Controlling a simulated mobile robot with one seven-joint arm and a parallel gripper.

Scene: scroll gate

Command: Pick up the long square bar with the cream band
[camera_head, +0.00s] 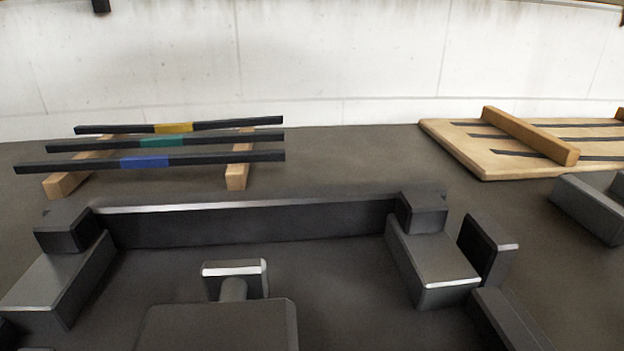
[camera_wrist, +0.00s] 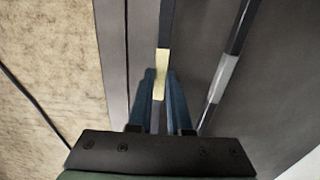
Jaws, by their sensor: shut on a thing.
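In the wrist view the long dark bar with the cream band (camera_wrist: 162,62) runs from the top edge down between my fingers. My gripper (camera_wrist: 161,76) has blue fingers, one on each side of the bar at its cream band, and is shut on it. The lower part of the bar is hidden behind the gripper body. Whether the bar is lifted clear of what is under it I cannot tell. Neither this bar nor my gripper can be made out in the head view.
Another dark bar with a pale grey band (camera_wrist: 222,76) lies right of my gripper. In the head view, bars with yellow (camera_head: 174,128), green (camera_head: 155,142) and blue (camera_head: 145,161) bands rest on wooden blocks. A wooden board (camera_head: 455,150) lies at right; dark blocks fill the foreground.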

